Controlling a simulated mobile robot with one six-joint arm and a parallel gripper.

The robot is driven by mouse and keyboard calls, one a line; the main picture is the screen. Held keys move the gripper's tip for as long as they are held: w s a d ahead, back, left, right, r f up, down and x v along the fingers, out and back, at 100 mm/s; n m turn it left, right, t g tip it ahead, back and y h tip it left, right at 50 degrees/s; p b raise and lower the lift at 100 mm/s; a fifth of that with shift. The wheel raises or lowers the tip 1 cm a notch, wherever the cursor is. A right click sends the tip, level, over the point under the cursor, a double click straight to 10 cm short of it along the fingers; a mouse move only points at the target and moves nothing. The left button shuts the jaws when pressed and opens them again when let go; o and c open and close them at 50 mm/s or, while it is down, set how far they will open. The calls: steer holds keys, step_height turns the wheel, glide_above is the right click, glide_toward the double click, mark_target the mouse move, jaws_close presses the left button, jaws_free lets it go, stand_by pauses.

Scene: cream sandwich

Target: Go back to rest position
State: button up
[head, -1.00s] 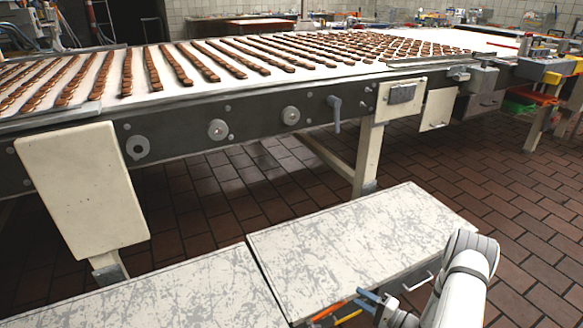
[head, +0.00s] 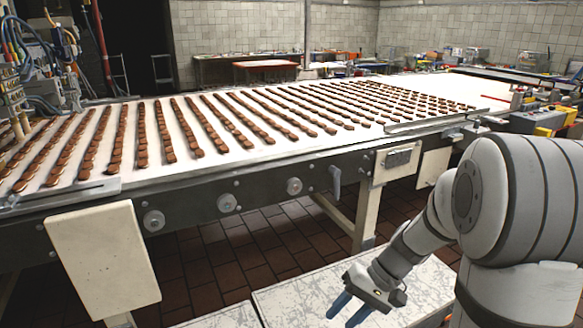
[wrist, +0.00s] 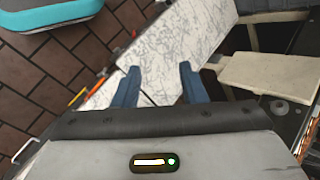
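My gripper (head: 350,305) is at the lower right of the head view, above the scratched white bench top (head: 290,299). Its two blue fingers are apart with nothing between them. In the wrist view, my gripper (wrist: 157,82) shows the same two blue fingers spread, with the white bench top (wrist: 165,50) behind the gap. No object is held.
A long conveyor (head: 270,157) carrying rows of brown sandwich biscuits runs across the head view behind the bench. A cream panel (head: 100,258) hangs from its front left. Brown tile floor (head: 228,245) shows beneath it. A teal-and-grey object (wrist: 50,12) is at the wrist view's upper left.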

steer(key=s+d+r+t+h+p, duration=0.2)
steer(key=s+r+h+p, duration=0.1)
steer(key=r, duration=0.6)
steer(key=s+d+r+t+h+p, duration=0.1)
steer(key=s+r+h+p, duration=0.3)
steer(key=r, duration=0.6)
steer(key=s+t+p, duration=0.1)
steer(key=s+p, duration=0.1)
steer(key=s, duration=0.1)
steer(key=shift+d+n+t, duration=0.35)
steer(key=shift+n+t, duration=0.05)
steer(key=shift+s, duration=0.1)
